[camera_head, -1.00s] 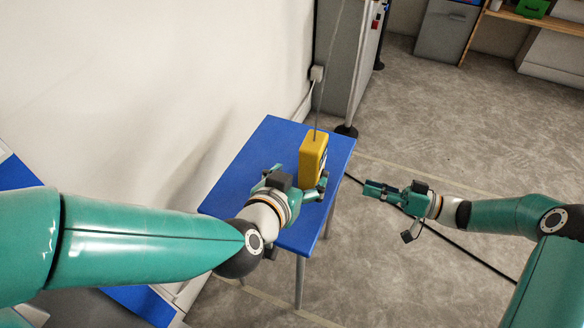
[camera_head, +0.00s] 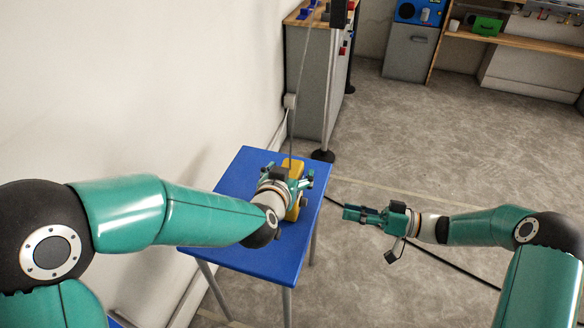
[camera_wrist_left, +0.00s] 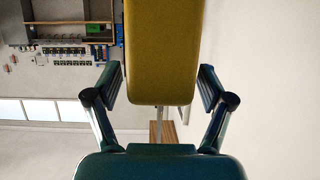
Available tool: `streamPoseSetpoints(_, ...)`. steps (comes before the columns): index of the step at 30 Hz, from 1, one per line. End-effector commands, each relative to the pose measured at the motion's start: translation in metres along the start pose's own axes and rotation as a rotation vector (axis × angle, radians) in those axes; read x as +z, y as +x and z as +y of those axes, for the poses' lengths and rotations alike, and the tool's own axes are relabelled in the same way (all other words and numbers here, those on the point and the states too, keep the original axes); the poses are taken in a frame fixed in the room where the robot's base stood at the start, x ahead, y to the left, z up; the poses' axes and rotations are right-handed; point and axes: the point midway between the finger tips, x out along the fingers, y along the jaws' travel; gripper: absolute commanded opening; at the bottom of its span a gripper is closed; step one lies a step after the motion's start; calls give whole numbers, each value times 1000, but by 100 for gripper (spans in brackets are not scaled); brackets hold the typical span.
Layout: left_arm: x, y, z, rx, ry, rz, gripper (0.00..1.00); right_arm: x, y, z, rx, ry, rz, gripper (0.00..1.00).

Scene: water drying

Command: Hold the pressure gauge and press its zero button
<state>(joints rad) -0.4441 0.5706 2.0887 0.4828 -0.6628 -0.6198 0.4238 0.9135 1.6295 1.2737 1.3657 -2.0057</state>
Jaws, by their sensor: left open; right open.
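The pressure gauge is a yellow box (camera_head: 293,212) standing on the blue table (camera_head: 237,183). My left gripper (camera_head: 288,172) hides part of it in the head view, and its button is not in sight. In the left wrist view the yellow body (camera_wrist_left: 160,50) lies between the two fingers of my left gripper (camera_wrist_left: 160,83). The jaws are open, with a visible gap on each side of the body. My right gripper (camera_head: 352,212) is open and empty, right of the table over the floor.
A white wall runs along the left of the table. A grey cabinet (camera_head: 308,85) stands behind it, with a dark-footed pole (camera_head: 322,155) in front.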

Motion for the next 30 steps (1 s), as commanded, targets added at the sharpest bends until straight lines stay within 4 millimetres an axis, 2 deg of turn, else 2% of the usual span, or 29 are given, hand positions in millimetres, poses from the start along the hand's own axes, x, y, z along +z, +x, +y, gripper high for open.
streamPoseSetpoints(3, 1, 16, 0, 0, 0, -2, 81, 0, 0, 0, 0, 0, 0, 42)
streamPoseSetpoints(6, 1, 24, 0, 0, 0, -2, 81, 0, 0, 0, 0, 0, 0, 42)
streamPoseSetpoints(18, 0, 29, -1, -1, 0, 0, 80, 0, 1, 0, -1, 0, -1, 42)
streamPoseSetpoints(28, 0, 29, -1, -1, 0, -1, 25, 0, 1, 0, -1, 0, -1, 42)
streamPoseSetpoints(30, 0, 29, -1, -1, 0, -1, 21, 0, 1, 0, -1, 0, -1, 42)
